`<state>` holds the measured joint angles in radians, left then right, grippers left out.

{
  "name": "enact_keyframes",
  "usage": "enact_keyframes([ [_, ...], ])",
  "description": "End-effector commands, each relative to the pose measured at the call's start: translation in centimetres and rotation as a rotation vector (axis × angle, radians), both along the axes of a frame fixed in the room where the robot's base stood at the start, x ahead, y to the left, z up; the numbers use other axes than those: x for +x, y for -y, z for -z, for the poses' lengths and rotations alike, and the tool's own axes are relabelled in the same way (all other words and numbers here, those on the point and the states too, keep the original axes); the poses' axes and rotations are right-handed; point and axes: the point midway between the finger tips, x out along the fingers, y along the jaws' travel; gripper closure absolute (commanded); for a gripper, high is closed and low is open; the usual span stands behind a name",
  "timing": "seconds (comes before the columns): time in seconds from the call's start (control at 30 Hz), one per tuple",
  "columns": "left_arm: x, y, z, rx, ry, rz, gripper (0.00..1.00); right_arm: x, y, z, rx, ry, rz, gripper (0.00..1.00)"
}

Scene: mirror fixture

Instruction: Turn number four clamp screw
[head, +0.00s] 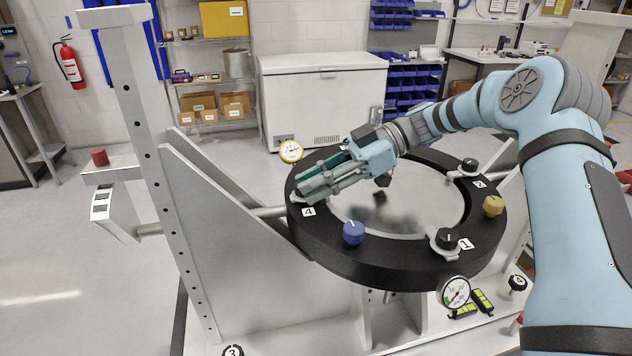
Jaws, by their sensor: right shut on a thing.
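The black mirror ring (400,274) lies in the white fixture, with a pale mirror surface (415,208) inside it. The white "4" label (309,212) is on its left rim. My right gripper (305,187) reaches across the mirror from the right and is shut just above this label. It hides what it grips, apparently the number four clamp screw. Black clamp knobs stand near labels "1" (447,238) and "2" (470,165). My left gripper is out of view.
A blue knob (353,233) and a yellow knob (493,206) stand on the ring. Dial gauges sit at the back left (291,151) and front right (455,291). A tall white upright (150,150) stands left of the ring. Numbered black knobs (517,283) show lower down.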

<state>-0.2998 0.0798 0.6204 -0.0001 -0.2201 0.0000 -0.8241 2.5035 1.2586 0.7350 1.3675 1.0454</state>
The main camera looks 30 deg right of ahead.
Motion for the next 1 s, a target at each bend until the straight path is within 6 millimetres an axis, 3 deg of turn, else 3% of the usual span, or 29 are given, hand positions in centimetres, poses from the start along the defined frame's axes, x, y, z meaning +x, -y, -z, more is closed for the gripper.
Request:
enact_keyframes([
  [0.17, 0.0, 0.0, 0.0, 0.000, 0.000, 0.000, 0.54, -0.1, 0.0, 0.1, -0.001, -0.003, -0.002, 1.00],
  [0.2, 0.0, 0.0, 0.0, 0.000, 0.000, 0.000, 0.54, -0.1, 0.0, 0.1, -0.001, -0.003, -0.002, 0.68],
  [0.3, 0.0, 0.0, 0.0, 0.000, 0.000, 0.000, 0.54, -0.1, 0.0, 0.1, 0.000, -0.002, 0.000, 0.54],
  [0.67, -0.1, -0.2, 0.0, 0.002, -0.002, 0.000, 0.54, -0.1, 0.7, -0.3, 0.000, 0.002, 0.002, 0.54],
  [1.0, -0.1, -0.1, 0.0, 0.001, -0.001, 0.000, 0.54, -1.8, 8.4, -3.4, -0.002, 0.001, 0.005, 0.54],
])
